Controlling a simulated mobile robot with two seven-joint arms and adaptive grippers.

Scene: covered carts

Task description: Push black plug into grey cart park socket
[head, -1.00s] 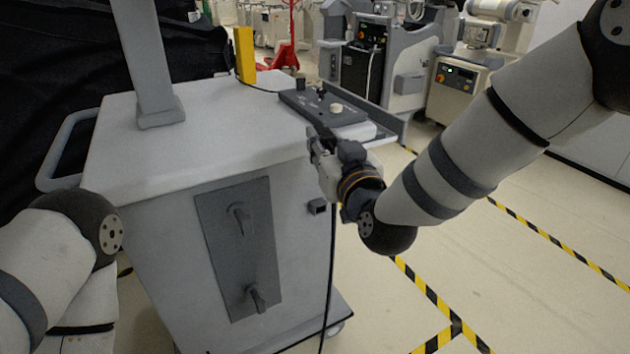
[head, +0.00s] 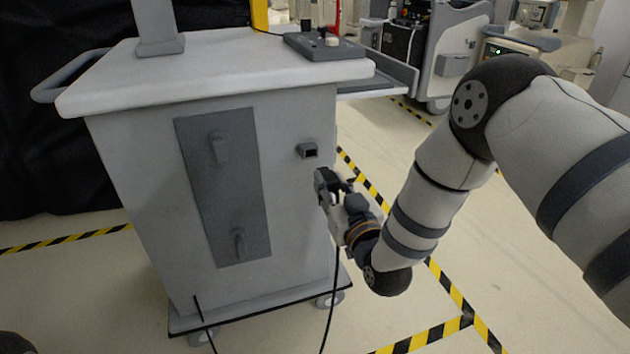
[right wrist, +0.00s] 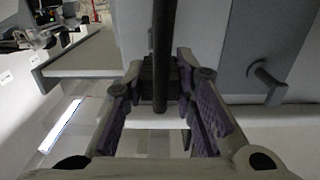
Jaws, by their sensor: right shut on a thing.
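The grey cart park socket (head: 307,150) is a small box with a dark opening on the cart's front face, near its right edge. My right gripper (head: 329,187) is just below and right of it, apart from it. The gripper is shut on the black plug (head: 322,186), which the fingers partly hide. In the right wrist view the dark plug (right wrist: 148,75) shows between the finger pads, behind a thick black cable (right wrist: 164,45). A black cable (head: 329,300) hangs below the gripper in the head view. My left gripper is out of view.
The grey cart (head: 120,170) has a dark panel (head: 222,185) with two hooks on its front. Its white top (head: 215,60) overhangs, and a side shelf (head: 385,80) sticks out at right. Other machines stand behind. The striped floor (head: 460,230) at right is open.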

